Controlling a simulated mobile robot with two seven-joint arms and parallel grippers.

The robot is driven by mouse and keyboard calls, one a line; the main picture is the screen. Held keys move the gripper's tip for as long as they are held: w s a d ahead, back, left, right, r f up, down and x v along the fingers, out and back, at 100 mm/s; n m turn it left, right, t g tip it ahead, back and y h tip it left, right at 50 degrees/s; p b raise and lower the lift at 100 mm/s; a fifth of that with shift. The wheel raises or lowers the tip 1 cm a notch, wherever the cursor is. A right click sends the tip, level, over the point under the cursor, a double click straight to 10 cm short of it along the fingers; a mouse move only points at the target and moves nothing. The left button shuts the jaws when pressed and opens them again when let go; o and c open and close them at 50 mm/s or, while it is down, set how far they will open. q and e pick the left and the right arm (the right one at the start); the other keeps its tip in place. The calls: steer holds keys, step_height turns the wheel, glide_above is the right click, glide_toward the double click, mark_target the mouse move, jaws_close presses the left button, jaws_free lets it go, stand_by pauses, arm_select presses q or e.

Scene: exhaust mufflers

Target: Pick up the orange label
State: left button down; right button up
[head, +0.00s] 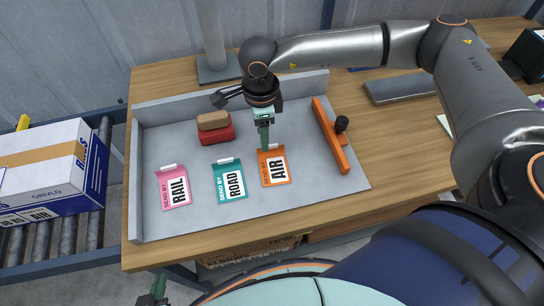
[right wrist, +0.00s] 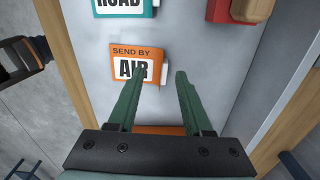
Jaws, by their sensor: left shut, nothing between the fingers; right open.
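The orange label (head: 267,171), marked AIR, lies flat in the grey tray (head: 255,199), to the right of the teal ROAD label and the pink RAIL label. In the right wrist view the orange label (right wrist: 119,60) has a white tab on its right edge. My right gripper (head: 265,146) is open and points down over the label's far edge. In the right wrist view its fingertips (right wrist: 156,78) stand on either side of the white tab, with nothing gripped. My left gripper (head: 154,292) is shut and empty at the bottom left, below the table's front edge.
The teal label (head: 222,188) and pink label (head: 167,193) lie left of the orange one. A red box with a brown top (head: 216,134) sits behind. An orange bar with a black knob (head: 331,144) lies to the right. A white carton (head: 45,165) is on the rollers at left.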

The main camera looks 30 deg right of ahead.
mark_target(274, 164)
steer(key=shift+w+f+p, duration=0.2)
steer(key=shift+f+p, duration=0.05)
steer(key=shift+f, duration=1.15)
steer(key=shift+w+f+p, duration=0.15)
steer(key=shift+f+p, duration=0.05)
steer(key=shift+f, duration=1.15)
steer(key=shift+c, duration=0.3)
jaws_close()
